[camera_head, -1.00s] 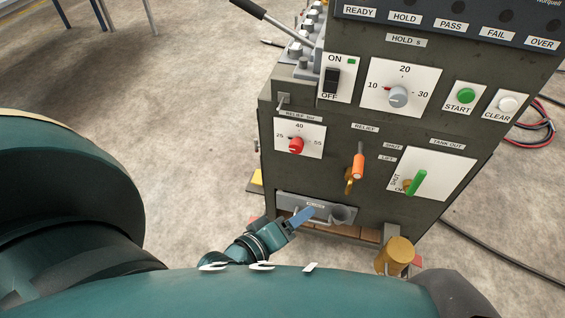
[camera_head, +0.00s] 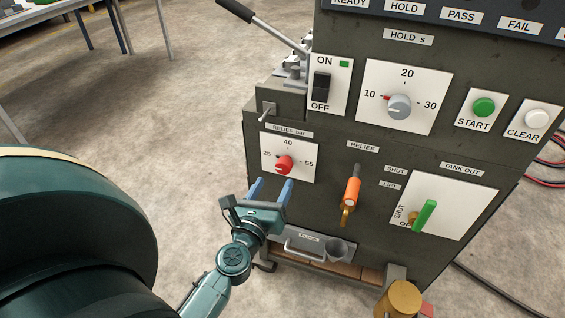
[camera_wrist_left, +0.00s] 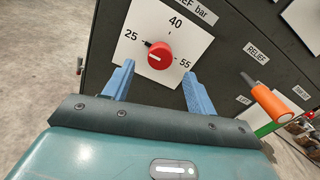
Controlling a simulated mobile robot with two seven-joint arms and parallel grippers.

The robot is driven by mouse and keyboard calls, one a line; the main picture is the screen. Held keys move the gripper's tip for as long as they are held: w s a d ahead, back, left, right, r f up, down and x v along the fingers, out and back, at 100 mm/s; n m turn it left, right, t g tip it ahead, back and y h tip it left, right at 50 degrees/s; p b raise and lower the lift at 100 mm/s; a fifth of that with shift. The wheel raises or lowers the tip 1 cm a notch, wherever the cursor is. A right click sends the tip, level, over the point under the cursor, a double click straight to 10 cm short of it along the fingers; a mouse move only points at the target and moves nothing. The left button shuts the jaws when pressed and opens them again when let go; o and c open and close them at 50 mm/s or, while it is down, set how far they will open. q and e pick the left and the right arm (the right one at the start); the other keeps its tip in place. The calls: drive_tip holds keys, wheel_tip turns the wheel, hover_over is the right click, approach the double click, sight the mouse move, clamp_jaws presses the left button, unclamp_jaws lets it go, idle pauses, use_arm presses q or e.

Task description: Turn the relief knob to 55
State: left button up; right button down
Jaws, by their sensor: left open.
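The red relief knob (camera_head: 284,165) sits on a white dial plate (camera_head: 304,150) marked 25, 40 and 55, on the front of the dark cabinet. In the left wrist view the knob (camera_wrist_left: 160,55) shows between my fingers, a little beyond their tips, with its dark pointer toward the 25 side. My left gripper (camera_head: 271,187) is open, with two blue fingers just below the dial plate. It also shows in the left wrist view (camera_wrist_left: 157,78), its fingers apart on either side of the knob's line, not gripping it. My right gripper is not in view.
An orange-handled relief lever (camera_head: 350,190) is right of the dial, and a green tank lever (camera_head: 425,215) farther right. A toggle switch (camera_head: 267,112) is above the dial. A drawer handle (camera_head: 303,251) and a brass cylinder (camera_head: 399,299) are lower down. Open floor lies left.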

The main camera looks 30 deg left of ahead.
sight(282, 169)
use_arm(q)
drive_tip(key=p+x, duration=0.1)
drive_tip(key=x, duration=0.6)
drive_tip(key=shift+w, duration=0.15)
drive_tip(key=shift+c, duration=0.5)
drive_tip(key=c, duration=0.9)
